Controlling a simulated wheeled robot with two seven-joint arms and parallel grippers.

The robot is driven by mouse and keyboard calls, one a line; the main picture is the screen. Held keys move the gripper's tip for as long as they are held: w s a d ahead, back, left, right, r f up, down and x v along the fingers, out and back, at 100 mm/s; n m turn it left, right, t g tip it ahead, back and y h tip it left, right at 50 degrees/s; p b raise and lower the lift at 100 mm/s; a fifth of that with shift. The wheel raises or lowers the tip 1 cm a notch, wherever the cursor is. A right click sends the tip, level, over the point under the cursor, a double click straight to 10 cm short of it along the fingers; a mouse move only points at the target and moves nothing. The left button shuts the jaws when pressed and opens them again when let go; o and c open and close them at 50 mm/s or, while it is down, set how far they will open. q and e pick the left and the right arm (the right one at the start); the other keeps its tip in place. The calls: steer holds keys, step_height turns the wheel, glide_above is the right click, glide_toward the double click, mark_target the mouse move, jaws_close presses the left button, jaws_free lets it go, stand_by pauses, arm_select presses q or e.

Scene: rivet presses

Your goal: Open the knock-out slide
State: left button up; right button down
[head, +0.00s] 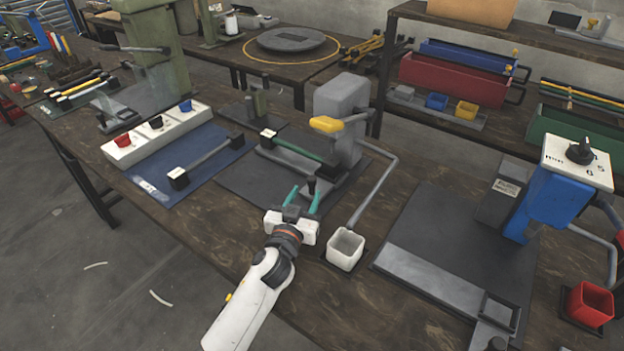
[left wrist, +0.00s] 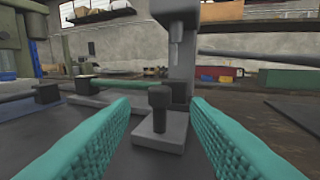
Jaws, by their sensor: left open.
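The grey press (head: 342,110) with a yellow-tipped lever stands on a dark base plate in the middle of the bench. At its foot a short dark knob (head: 311,184) stands upright on what looks like the knock-out slide. In the left wrist view the slide's knob (left wrist: 161,98) rises from a grey block (left wrist: 160,133), centred between my fingers and a little beyond their tips. My left gripper (head: 303,196) is open and empty, its teal fingers pointing at the knob from the near side. I cannot see contact. My right gripper is out of view.
A white open cup (head: 345,250) stands right of my left gripper, below a bent grey rod. A green bar (head: 290,146) lies left of the press. A blue press (head: 545,195) and a red cup (head: 590,303) are at the right. A blue mat (head: 200,150) lies left.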

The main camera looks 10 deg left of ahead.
mark_target(310, 184)
arm_select(q)
steer(key=w, duration=0.6)
steer(key=shift+w+d, duration=0.15)
steer(key=shift+d, duration=0.1)
steer(key=shift+c, duration=0.3)
jaws_close()
